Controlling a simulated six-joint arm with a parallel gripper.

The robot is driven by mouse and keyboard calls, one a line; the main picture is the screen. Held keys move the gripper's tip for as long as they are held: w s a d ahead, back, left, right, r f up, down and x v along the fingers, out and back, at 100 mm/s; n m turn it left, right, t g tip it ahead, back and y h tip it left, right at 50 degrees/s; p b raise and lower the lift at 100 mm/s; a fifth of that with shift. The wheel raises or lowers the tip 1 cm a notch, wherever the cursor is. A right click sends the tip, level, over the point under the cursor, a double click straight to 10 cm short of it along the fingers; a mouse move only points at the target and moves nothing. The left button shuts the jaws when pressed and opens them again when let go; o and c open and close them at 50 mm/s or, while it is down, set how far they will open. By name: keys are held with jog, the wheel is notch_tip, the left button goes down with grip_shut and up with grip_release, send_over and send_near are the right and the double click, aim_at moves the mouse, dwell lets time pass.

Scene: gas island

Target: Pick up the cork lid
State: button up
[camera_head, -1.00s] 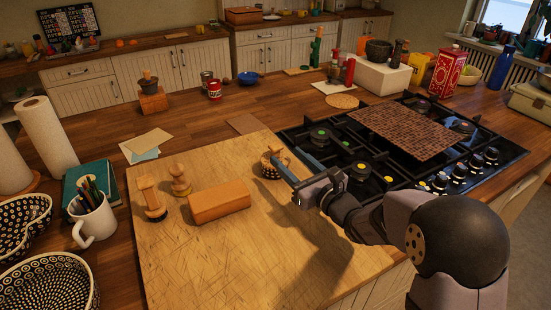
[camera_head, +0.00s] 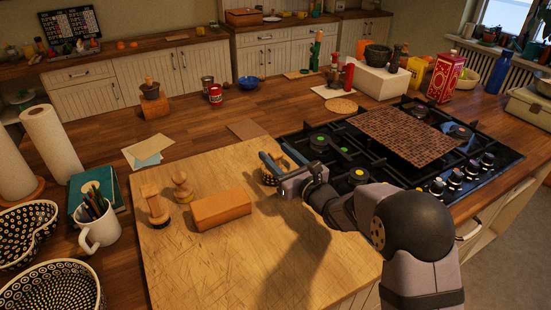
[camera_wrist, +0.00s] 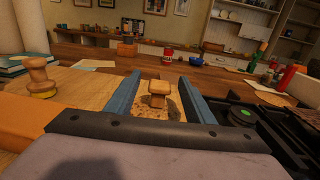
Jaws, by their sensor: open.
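The cork lid, with a wooden knob (camera_wrist: 158,88), stands between the two blue fingers of my gripper (camera_wrist: 157,93) in the wrist view. Its base looks speckled brown and rests on the cutting board. In the head view the lid (camera_head: 269,177) shows at the board's right edge near the hob, partly hidden by my gripper (camera_head: 272,163). My gripper is open, with a gap on both sides of the knob in the wrist view. I cannot tell whether the fingers reach around it in depth.
A wooden block (camera_head: 220,209) and two wooden stamp-like pieces (camera_head: 154,205) (camera_head: 181,186) stand on the cutting board (camera_head: 210,265), left of my gripper. The black gas hob (camera_head: 315,143) lies just right. The board's front is clear.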

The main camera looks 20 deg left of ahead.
jog(key=shift+w+a, duration=0.4)
jog(key=c, duration=1.1)
